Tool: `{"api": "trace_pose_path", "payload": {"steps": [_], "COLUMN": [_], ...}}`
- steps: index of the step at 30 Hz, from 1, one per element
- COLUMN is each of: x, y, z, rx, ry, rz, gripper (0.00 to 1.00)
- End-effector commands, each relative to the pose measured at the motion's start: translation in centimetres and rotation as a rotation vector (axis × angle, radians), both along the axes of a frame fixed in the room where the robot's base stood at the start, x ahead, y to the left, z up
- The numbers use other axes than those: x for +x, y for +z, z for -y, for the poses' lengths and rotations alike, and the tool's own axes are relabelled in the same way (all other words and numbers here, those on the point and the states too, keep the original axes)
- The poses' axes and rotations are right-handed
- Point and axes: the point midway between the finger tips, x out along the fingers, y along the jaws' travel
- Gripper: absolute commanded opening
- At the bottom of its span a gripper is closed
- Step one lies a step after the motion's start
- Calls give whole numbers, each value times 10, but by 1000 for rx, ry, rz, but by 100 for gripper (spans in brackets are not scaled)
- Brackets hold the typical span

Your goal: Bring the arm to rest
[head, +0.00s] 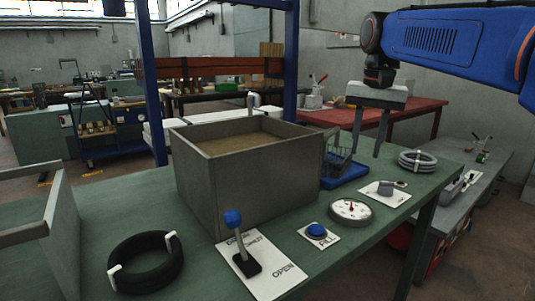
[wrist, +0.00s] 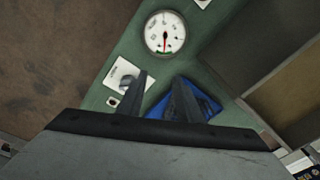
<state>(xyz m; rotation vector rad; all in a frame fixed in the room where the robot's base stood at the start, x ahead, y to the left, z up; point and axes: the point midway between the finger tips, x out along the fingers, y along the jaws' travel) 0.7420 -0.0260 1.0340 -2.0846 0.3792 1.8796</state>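My gripper (head: 368,148) hangs from my blue arm at the upper right of the head view, fingers pointing down. Its two fingers are apart with nothing between them, so it is open and empty. It is above the right part of the green workbench (head: 330,276), clear of the bench top. In the wrist view the two dark fingers (wrist: 161,78) are also apart. A white plate (wrist: 122,76), a round dial gauge (wrist: 165,32) and a blue tray (wrist: 207,101) show on the bench beyond and beside them.
A grey open bin (head: 242,190) stands mid-bench. Around it are a blue-knobbed lever (head: 236,235), a blue button (head: 316,230), the gauge (head: 350,210), a grey coil (head: 417,161), the blue tray (head: 344,173) and a black ring (head: 145,263). A blue frame post (head: 152,80) rises behind.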

Motion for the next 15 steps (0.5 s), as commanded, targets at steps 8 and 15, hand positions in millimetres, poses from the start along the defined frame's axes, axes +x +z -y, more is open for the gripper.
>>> {"api": "trace_pose_path", "payload": {"steps": [8, 15], "x": [-72, -132], "y": [-54, -113], "z": [17, 28], "rx": [-14, -35], "ry": [107, 200], "rz": [84, 155], "gripper": [32, 32]}}
